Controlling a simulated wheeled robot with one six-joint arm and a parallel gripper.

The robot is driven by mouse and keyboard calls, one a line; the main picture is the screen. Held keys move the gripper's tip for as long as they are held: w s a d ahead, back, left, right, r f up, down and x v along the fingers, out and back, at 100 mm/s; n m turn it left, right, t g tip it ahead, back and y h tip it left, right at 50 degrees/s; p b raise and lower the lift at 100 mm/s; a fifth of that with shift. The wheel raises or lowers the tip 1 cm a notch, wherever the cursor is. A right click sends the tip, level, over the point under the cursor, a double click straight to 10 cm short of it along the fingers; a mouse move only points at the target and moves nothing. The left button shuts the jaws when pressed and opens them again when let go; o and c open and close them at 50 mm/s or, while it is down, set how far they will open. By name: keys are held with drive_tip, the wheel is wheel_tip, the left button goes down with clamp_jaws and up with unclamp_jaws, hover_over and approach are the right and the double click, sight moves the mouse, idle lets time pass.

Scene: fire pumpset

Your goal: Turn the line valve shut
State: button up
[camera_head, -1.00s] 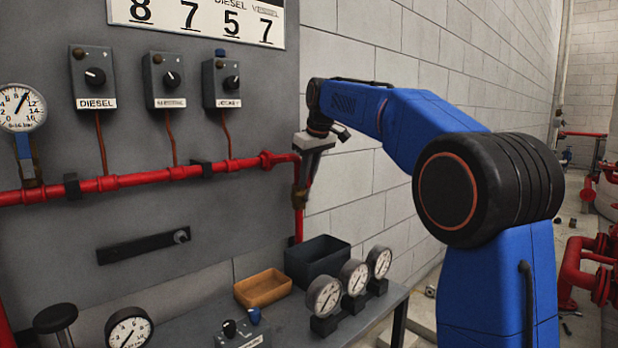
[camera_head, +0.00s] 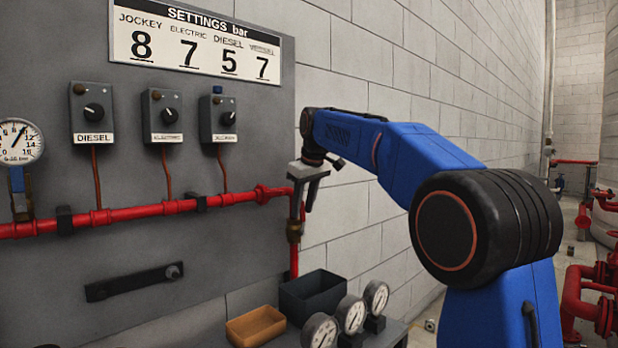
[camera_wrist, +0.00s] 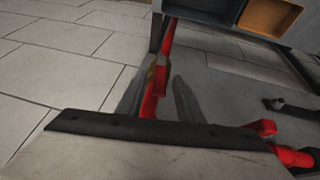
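The line valve (camera_head: 294,232) is a brass-coloured body on the vertical drop at the right end of the red pipe. My gripper (camera_head: 303,207) hangs at this drop, just above the brass part and partly in front of the pipe. In the wrist view the two fingers of my gripper (camera_wrist: 158,100) stand apart. A red upright part with brass colour beside it, at the valve (camera_wrist: 151,77), shows between them. I cannot tell whether that red part is a handle or pipe, or whether the fingers touch it. The valve's handle position is not clear.
The red pipe (camera_head: 135,212) runs along the grey panel (camera_head: 160,240). Below are a dark bin (camera_head: 313,297), an orange tray (camera_head: 257,327) and several loose gauges (camera_head: 350,314). A black bar (camera_head: 133,282) is fixed on the panel. The block wall (camera_head: 420,90) is close behind my arm.

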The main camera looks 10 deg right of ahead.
drive_tip(key=v, duration=1.5)
drive_tip(key=shift+s+r, duration=0.15)
drive_tip(key=shift+r, duration=0.1)
drive_tip(key=shift+c, duration=0.4)
